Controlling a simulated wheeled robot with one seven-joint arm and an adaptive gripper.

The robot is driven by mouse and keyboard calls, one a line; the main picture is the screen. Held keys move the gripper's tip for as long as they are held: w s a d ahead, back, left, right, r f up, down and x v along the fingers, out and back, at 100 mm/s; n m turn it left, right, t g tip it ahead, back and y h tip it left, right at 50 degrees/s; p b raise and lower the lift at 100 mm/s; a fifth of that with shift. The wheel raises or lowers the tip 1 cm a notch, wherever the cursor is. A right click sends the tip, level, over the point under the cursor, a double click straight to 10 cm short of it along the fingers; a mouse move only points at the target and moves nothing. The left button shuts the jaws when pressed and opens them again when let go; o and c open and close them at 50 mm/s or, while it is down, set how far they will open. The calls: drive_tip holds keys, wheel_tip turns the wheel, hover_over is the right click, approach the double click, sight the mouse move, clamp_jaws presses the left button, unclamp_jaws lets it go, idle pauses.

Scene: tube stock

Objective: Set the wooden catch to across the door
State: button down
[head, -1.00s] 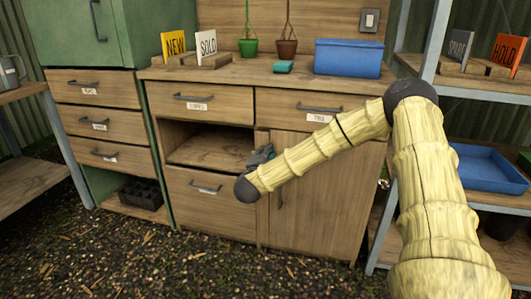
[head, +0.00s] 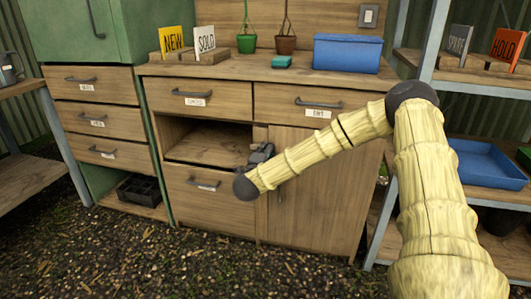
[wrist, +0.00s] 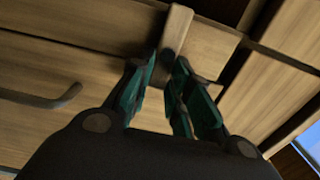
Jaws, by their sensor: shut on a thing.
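The wooden catch (wrist: 178,32) is a small pale bar in the wrist view. It sticks up between the fingertips of my gripper (wrist: 167,78), tilted slightly right in that picture. My gripper is shut on the catch, with dark teal finger pads on either side. In the head view my gripper (head: 261,155) is at the upper left corner of the cabinet door (head: 318,190), beside the open shelf space. The catch is hidden there behind the gripper and arm.
Drawers with dark handles (head: 192,93) lie above and left of the door. On the counter stand a blue box (head: 347,54), small pots and NEW and SOLD signs. A shelf rack with a blue tray (head: 488,164) stands at the right. Gravel floor in front is clear.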

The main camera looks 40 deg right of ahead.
drive_tip(key=shift+d+f, duration=0.1)
drive_tip(key=shift+d, duration=0.05)
drive_tip(key=c, duration=1.3)
unclamp_jaws()
drive_tip(key=shift+s, duration=0.1)
drive_tip(key=v, duration=1.2)
